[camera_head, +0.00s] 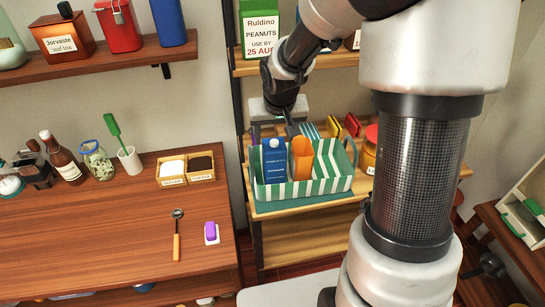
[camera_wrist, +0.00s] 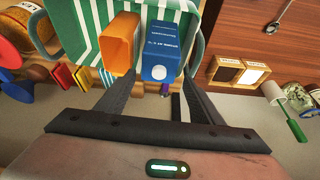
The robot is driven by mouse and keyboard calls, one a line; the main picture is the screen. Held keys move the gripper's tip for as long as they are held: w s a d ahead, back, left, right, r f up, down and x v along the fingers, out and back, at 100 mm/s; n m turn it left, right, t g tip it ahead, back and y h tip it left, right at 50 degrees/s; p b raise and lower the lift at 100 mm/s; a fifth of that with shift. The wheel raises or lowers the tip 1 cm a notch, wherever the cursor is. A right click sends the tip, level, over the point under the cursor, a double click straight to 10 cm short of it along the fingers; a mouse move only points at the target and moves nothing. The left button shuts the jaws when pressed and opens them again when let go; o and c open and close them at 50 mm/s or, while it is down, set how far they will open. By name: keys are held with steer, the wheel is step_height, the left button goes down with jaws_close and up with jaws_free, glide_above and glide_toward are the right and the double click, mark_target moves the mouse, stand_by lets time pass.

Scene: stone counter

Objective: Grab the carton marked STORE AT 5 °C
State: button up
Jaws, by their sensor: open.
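The blue carton (camera_head: 273,163) with a white cap stands in a green-and-white striped basket (camera_head: 315,187) on the shelf unit. In the wrist view the carton (camera_wrist: 165,50) shows small inverted print that seems to include "STORE AT 5 °C". My gripper (camera_head: 288,128) is open and empty above the back of the basket. In the wrist view my gripper's fingers (camera_wrist: 162,88) are spread wide, pointing toward the carton and container.
The basket's handle (camera_head: 352,150) rises at its right end. Jars and small coloured boxes (camera_head: 350,124) stand behind it to the right. A green peanuts carton (camera_head: 260,30) is on the shelf above. The wooden counter (camera_head: 110,235) at left holds a spoon (camera_head: 177,235) and condiments.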

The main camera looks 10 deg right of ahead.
mark_target(274, 141)
steer(key=x, duration=0.5)
steer(key=shift+s, duration=0.15)
steer(key=shift+r, duration=0.1)
jaws_close()
